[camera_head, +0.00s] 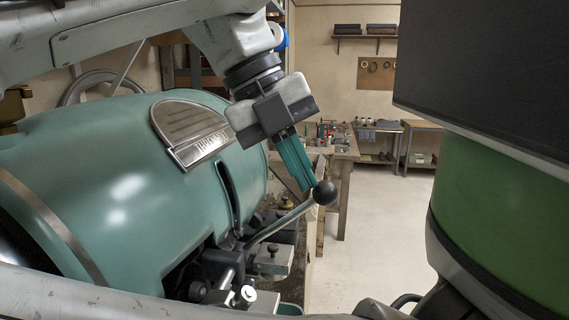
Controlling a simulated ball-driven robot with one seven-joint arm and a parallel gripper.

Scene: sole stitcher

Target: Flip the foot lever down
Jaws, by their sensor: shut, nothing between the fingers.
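My gripper (307,184) has teal fingers pointing down and to the right. It is shut and holds nothing. Its fingertips are at the upper left of a dark ball knob (325,192) on the end of a metal lever (283,221). They look close to the knob; I cannot tell whether they touch it. The lever slants up to the right from the lower right front of the green sole stitcher (110,190). The lever's lower end goes in among dark metal parts.
A silver nameplate (195,128) is on the machine's upper body. A wooden workbench (340,143) with tools stands behind. A side table (420,127) is farther back. The pale floor (380,230) is clear to the right of the lever. A large green and black body fills the right edge.

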